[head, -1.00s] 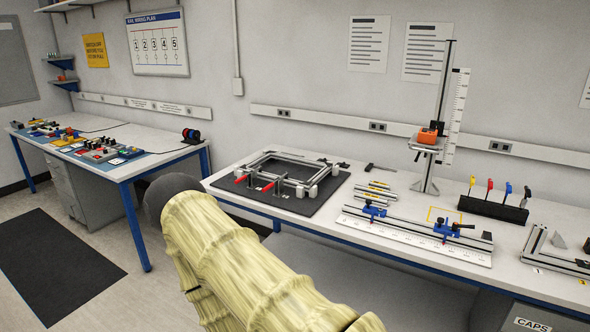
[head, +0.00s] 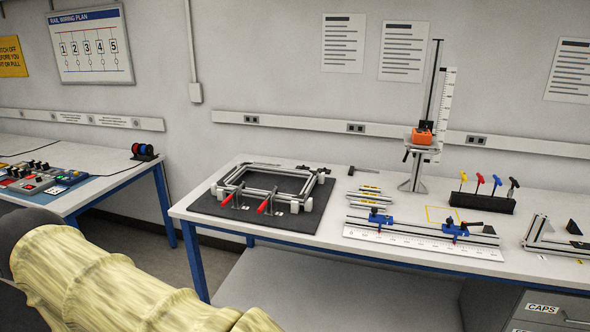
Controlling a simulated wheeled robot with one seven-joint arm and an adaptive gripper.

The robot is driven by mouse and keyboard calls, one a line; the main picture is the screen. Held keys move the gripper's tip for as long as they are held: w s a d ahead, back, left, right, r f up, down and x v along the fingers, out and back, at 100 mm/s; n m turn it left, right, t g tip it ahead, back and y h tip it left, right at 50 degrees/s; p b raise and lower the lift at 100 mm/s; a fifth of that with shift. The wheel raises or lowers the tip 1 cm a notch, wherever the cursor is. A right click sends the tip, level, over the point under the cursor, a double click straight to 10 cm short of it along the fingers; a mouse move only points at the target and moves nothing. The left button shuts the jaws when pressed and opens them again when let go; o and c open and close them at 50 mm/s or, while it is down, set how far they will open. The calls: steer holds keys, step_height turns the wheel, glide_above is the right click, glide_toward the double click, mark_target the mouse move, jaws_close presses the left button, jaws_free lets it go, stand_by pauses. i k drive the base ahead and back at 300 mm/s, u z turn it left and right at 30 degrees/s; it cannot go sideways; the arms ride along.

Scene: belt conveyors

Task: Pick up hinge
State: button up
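I cannot make out a hinge for certain in the head view; small dark parts (head: 303,168) lie behind the frame on the right bench, too small to identify. A rectangular aluminium frame (head: 265,170) lies on a black mat (head: 285,222) on that bench, with two red-handled clamps at its near side. My sleeved arm crosses the lower left. My gripper is not in view.
The white right bench (head: 330,238) also holds a rail fixture with blue clamps (head: 425,230), an upright stand bearing an orange block (head: 422,136), and a rack of coloured-handled tools (head: 482,203). The left bench (head: 112,160) holds electrical parts. A gap separates the benches.

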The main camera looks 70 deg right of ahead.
mark_target(326, 171)
steer(key=z, duration=0.35)
steer(key=i, duration=1.05)
steer(key=z, duration=0.8)
